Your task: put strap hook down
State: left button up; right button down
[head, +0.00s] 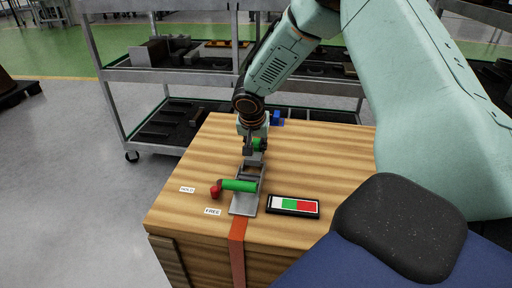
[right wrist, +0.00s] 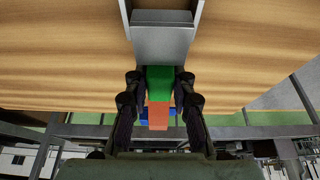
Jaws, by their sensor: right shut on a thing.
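My right gripper (head: 254,150) points down over the wooden crate (head: 180,209), behind the grey metal ratchet frame (head: 243,205). It is shut on a green piece, which I take to be the strap hook (head: 260,144). In the right wrist view the green hook (right wrist: 159,84) sits between the two fingers, close to the grey metal part (right wrist: 162,38). An orange strap (right wrist: 158,115) shows beyond it. I cannot tell whether the hook touches the crate or the metal. My left gripper is not in view.
A green handle (head: 239,185) with a red knob (head: 215,191) lies across the ratchet frame. Labels HOLD (head: 187,190) and FREE (head: 212,212) are at its left. A white-green-red panel (head: 293,206) lies right. A blue part (head: 277,118) is behind. A metal shelf cart (head: 116,76) stands behind the crate.

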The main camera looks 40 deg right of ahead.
jog(key=shift+r, duration=0.1)
jog(key=shift+s, duration=0.15)
jog(key=c, duration=1.1)
grip_release()
